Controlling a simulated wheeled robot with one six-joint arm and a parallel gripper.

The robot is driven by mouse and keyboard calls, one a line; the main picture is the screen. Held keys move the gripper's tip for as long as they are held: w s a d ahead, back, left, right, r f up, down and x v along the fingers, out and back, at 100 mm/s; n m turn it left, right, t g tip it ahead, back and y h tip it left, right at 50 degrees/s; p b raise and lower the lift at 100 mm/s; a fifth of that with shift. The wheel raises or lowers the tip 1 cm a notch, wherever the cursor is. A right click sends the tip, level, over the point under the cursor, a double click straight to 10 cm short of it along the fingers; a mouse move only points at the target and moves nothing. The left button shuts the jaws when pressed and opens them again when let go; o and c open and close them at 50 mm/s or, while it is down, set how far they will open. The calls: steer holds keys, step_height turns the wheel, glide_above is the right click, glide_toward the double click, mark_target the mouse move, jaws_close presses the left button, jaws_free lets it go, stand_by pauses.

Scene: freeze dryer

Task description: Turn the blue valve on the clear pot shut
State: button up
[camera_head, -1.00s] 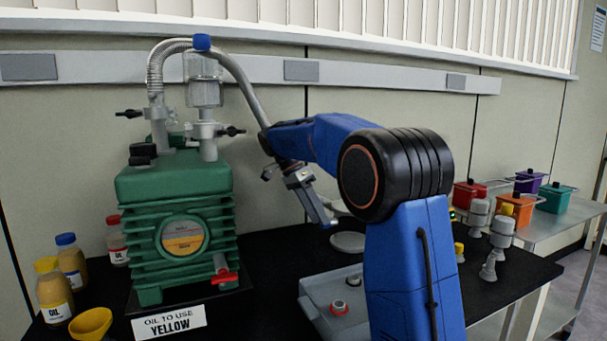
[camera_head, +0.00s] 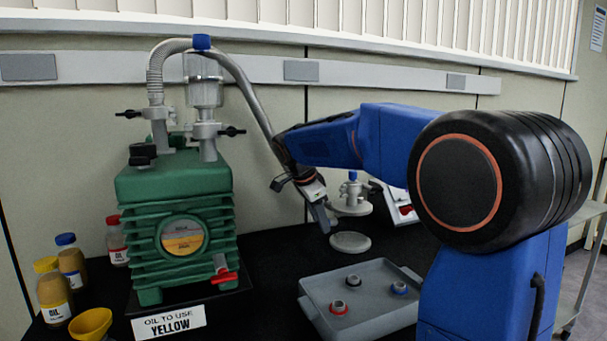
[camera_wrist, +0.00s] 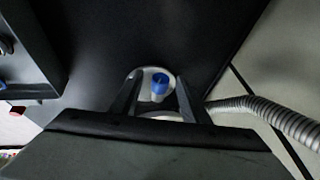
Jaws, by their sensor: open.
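The clear pot shows in the head view as a grey lid (camera_head: 351,207) above a grey round base (camera_head: 350,242), with its see-through wall hard to make out. The blue valve (camera_head: 353,175) stands on top of the lid. My gripper (camera_head: 322,218) is at the left of the pot in the head view, pointing down. In the wrist view my gripper (camera_wrist: 158,78) is open, and the blue valve (camera_wrist: 159,84) appears between its two fingers, over a pale round lid (camera_wrist: 150,74). I cannot tell how far the fingers are from the valve; no contact is visible.
A green pump (camera_head: 175,215) with a clear jar (camera_head: 204,92) stands at left. A grey hose (camera_wrist: 270,115) runs beside my gripper in the wrist view. A grey tray (camera_head: 345,321) holds small fittings in front. Oil bottles (camera_head: 52,295) stand far left.

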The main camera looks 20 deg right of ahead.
steer(key=v, duration=1.6)
steer(key=shift+r, duration=0.25)
steer(key=w+d+f, duration=0.1)
steer(key=d+f, duration=0.2)
steer(key=f, duration=0.4)
steer(key=w+d+f+t, duration=0.1)
steer(key=w+d+f, duration=0.1)
steer(key=f, duration=0.6)
steer(key=shift+d, duration=0.7)
steer(key=shift+f, duration=0.1)
steer(key=c, duration=1.1)
